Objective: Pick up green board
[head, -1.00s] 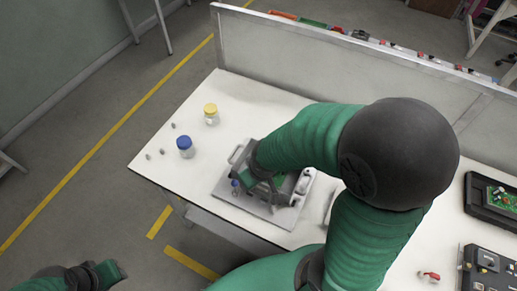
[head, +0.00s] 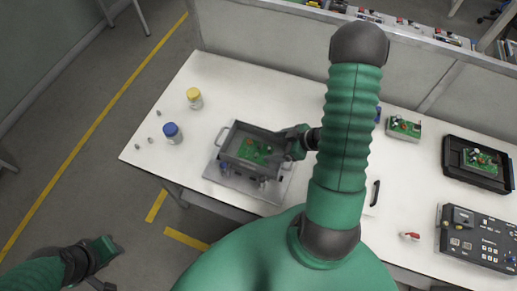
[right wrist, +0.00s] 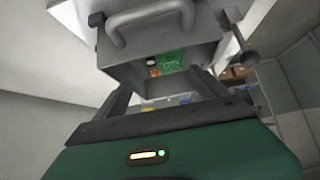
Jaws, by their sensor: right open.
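A green board (head: 253,150) lies inside a grey box-like fixture (head: 222,158) on the white table. In the right wrist view the green board (right wrist: 165,65) shows in part inside the fixture (right wrist: 205,52), behind a curved handle. Other green boards are a small one (head: 404,128) at the back right and one (head: 482,160) in a black tray. My right gripper (head: 291,144) is at the right side of the fixture. Its fingers (right wrist: 160,90) are apart in the right wrist view, with no board between them. My left gripper (head: 108,247) is off the table at lower left; its jaws are unclear.
A yellow-capped jar (head: 194,99) and a blue-capped jar (head: 172,134) stand left of the fixture. The black tray (head: 453,178) and a control box (head: 460,245) are at right. A partition (head: 260,45) runs along the back edge. A red-handled item (head: 409,237) lies near the front.

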